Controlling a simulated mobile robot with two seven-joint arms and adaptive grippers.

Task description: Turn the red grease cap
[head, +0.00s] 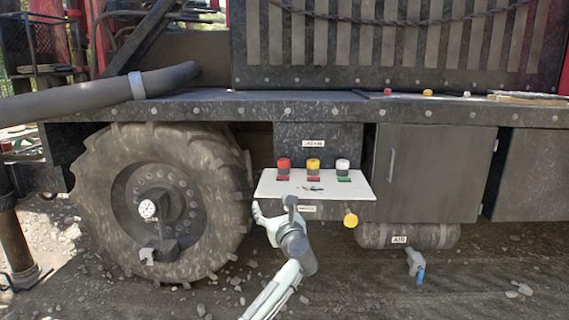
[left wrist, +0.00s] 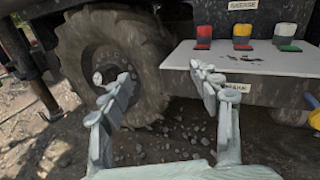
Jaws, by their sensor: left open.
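The red grease cap (head: 284,166) sits at the left end of a row on a white shelf (head: 268,189), below a small label plate. It also shows at the upper right in the left wrist view (left wrist: 204,33). A yellow cap (head: 313,166) and a white cap (head: 342,166) stand to its right. My left gripper (head: 274,208) is open and empty, with its fingers apart, just below the front left of the shelf. It is apart from the red cap. In the left wrist view its fingers (left wrist: 162,76) spread in front of the wheel. My right gripper is not in view.
A large tyred wheel (head: 160,200) stands left of the shelf. A yellow knob (head: 350,220) and an air tank (head: 407,236) with a blue-handled tap (head: 416,264) are below right. A thick hose (head: 100,95) lies upper left. Small red, yellow and white pieces lie on the deck above.

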